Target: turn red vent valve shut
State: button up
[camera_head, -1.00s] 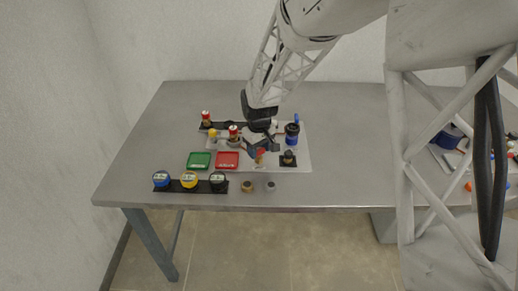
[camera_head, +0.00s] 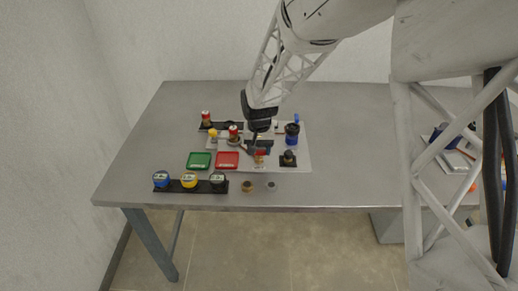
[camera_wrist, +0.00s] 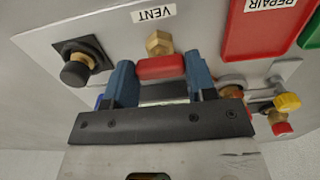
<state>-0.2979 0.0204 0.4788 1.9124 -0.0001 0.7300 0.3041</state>
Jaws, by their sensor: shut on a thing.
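The red vent valve handle (camera_wrist: 160,67) sits below a brass hex fitting (camera_wrist: 158,43) and the VENT label (camera_wrist: 153,13) in the wrist view. My gripper (camera_wrist: 161,80) has a blue finger on each side of the red handle and is shut on it. In the head view my gripper (camera_head: 256,146) reaches down to the white panel (camera_head: 303,162), just behind the small vent valve (camera_head: 259,158). The valve's exact angle is hard to tell.
A black knob on a black plate (camera_head: 288,158) stands to the right of the valve. The red tray (camera_head: 227,160) and green tray (camera_head: 198,161) lie to the left. Blue, yellow and black-topped items stand on a black strip (camera_head: 205,187) at the front edge.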

aim_at(259, 150)
dwell(0.4)
jog(key=o, duration=0.9)
jog(key=shift+o, duration=0.2)
jog(key=shift+r, duration=0.1)
jog(key=shift+r, duration=3.85)
